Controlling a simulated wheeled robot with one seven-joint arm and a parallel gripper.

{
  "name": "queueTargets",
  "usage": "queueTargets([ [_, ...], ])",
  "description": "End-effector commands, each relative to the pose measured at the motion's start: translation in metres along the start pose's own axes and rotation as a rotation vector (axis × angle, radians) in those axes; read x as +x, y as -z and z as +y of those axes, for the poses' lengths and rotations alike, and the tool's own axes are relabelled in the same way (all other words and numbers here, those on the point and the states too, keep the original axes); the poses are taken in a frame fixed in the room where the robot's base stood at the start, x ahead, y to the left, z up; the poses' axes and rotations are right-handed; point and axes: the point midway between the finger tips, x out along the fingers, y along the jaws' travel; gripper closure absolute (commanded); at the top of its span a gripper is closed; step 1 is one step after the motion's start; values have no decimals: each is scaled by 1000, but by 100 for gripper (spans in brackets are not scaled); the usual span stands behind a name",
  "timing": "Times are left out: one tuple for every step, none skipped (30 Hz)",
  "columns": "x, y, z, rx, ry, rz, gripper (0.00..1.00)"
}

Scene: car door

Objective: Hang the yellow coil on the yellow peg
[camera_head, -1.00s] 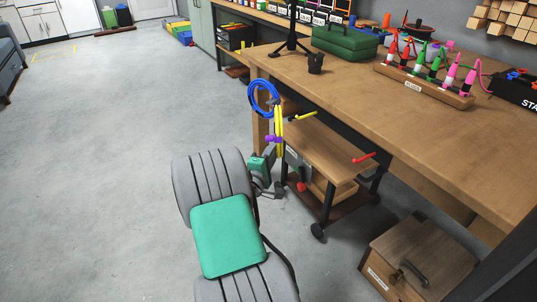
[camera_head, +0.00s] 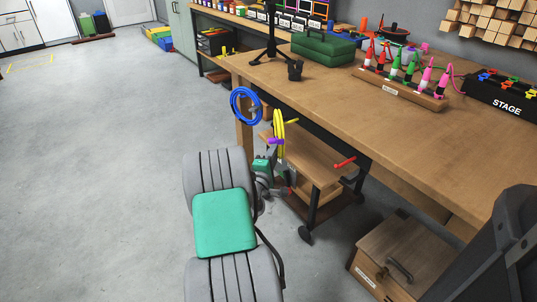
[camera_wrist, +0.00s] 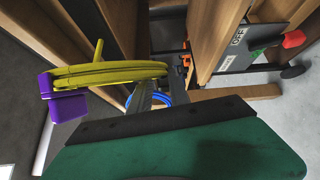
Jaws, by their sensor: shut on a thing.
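The yellow coil (camera_head: 279,134), with a purple band (camera_head: 274,142), hangs in the air at the bench's left end, seen nearly edge-on. In the wrist view the coil (camera_wrist: 105,73) spans the upper left, with its purple piece (camera_wrist: 64,97) at the far left. My gripper (camera_wrist: 168,80) is shut on the coil's right end in that view. The yellow peg (camera_head: 292,121) sticks out just right of the coil. In the wrist view the peg (camera_wrist: 98,50) rises behind the coil's upper edge. I cannot tell whether it passes through the ring.
A blue coil (camera_head: 245,106) hangs left of the yellow one, close by. A wooden box (camera_head: 405,250) is on the floor at right. The floor at left is clear.

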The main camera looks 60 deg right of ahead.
Motion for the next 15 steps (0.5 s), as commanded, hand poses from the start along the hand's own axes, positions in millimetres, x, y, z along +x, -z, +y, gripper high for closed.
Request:
queueTargets([
  [4,-3,2,1,-1,-1,100],
  [5,-4,2,0,-2,-1,100],
  [7,-6,2,0,-2,-2,100],
  [9,-7,2,1,-2,-2,100],
  [11,-8,1,1,-3,-1,100],
  [13,-10,0,1,-3,-1,100],
  [14,-10,-4,0,-2,-1,100],
  [15,-10,-6,0,-2,-1,100],
  [16,-12,-8,0,-2,-2,100],
  [18,-12,-9,1,-2,-2,100],
  [19,-13,-10,2,-3,-1,100],
  [20,-13,-11,2,-3,-1,100],
  [20,-13,-13,2,-3,0,100],
  [20,-13,-14,1,-3,0,100],
  [21,-13,-15,1,-3,0,100],
])
